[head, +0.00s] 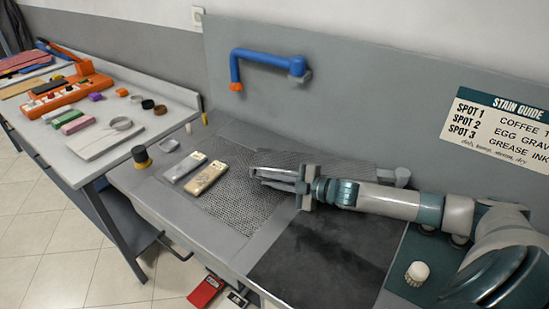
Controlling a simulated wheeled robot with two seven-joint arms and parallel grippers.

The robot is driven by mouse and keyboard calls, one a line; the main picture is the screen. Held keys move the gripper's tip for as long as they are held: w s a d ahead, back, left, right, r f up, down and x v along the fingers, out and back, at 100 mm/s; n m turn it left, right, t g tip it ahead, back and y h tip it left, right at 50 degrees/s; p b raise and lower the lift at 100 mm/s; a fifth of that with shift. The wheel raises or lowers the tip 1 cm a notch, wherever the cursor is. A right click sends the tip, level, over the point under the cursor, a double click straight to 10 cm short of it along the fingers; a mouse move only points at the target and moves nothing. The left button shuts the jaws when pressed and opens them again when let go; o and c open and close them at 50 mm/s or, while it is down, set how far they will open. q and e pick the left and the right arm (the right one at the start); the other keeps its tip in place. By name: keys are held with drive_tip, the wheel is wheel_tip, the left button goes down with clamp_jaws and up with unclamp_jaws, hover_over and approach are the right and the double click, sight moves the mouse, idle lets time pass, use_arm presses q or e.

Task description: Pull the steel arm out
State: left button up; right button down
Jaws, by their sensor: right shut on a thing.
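My right gripper (275,179) reaches in from the right, low over the spotting table. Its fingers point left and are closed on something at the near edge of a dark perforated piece. I take this piece to be the steel arm (325,163); it lies behind my gripper. A light grey knob-like end (402,175) shows behind my forearm, and I cannot tell if it belongs to the steel arm. My fingers and wrist hide the gripped part and much of the piece's near side. My left gripper is not in view.
A blue jointed arm (265,57) is mounted on the back panel. Two flat bars (207,178) lie on the mesh table top left of my gripper, near a black-and-yellow pot (141,156). A white-capped object (417,272) stands at front right. A side table (170,119) holds several small items.

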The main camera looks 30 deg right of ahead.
drive_tip(key=s+a+n+g+y, duration=0.1)
drive_tip(key=s, duration=0.2)
drive_tip(key=s+a+n+g+y, duration=0.1)
drive_tip(key=s+a, duration=0.1)
drive_tip(key=s, duration=0.2)
drive_tip(key=s+a+n+y, duration=0.1)
drive_tip(key=s, duration=0.3)
drive_tip(key=shift+a+g+y, duration=0.3)
drive_tip(key=shift+g, duration=0.1)
drive_tip(key=shift+f, duration=0.15)
drive_tip(key=c, duration=2.1)
unclamp_jaws()
drive_tip(key=shift+s, duration=0.1)
drive_tip(key=shift+o, duration=1.2)
drive_tip(key=shift+s, duration=0.15)
drive_tip(key=shift+d, duration=0.1)
